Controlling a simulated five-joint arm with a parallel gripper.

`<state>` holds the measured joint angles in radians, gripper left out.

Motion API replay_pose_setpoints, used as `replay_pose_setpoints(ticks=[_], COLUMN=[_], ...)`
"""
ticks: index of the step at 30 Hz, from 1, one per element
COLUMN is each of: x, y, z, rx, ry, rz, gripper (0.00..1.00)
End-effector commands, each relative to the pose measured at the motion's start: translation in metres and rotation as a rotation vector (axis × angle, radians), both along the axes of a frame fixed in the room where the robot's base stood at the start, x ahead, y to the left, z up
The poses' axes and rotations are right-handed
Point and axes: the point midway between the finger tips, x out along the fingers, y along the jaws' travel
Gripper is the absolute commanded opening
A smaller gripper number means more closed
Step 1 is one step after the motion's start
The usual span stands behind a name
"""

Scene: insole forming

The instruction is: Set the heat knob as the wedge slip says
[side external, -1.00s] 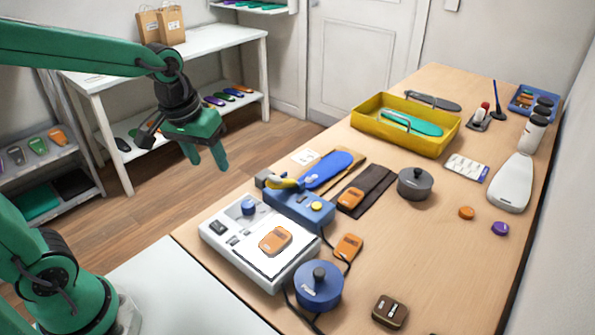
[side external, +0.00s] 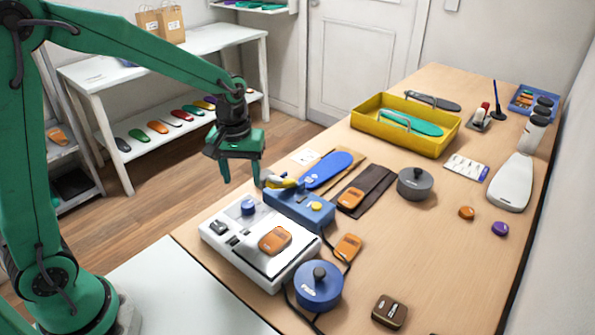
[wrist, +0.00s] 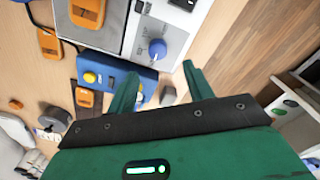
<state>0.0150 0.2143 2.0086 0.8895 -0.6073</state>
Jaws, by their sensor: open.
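A blue knob (side external: 248,208) stands on the far left corner of a white machine (side external: 219,258). The knob also shows in the wrist view (wrist: 157,48), on a grey panel with small marks too fine to read. My gripper (side external: 241,182) is open and empty, in the air above and behind the knob. In the wrist view its two green fingers (wrist: 160,72) point toward the knob, with a gap between them. A small white slip (side external: 305,157) lies by the blue insole; its marks cannot be read, and I cannot tell if it is the wedge slip.
A blue box (side external: 297,208) with a yellow button and a lever stands right behind the machine. A round blue lidded piece (side external: 319,290) and orange blocks (side external: 348,246) are close by. A yellow tray (side external: 425,140) stands farther back. The table's front right is mostly clear.

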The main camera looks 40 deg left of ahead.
Motion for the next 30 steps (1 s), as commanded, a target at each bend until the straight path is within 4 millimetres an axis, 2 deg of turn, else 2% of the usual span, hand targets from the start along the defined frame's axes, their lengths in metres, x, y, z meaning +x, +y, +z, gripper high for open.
replay_pose_setpoints(ticks=[8,21,30], x=[0.0,0.001,0.002], y=[-0.001,-0.003,-0.004], z=[-0.018,-0.068,-0.077], rx=[0.0,0.0,0.0], ry=[0.002,0.004,0.0], rz=[-0.001,-0.002,-0.002], gripper=[0.51,0.51,0.51])
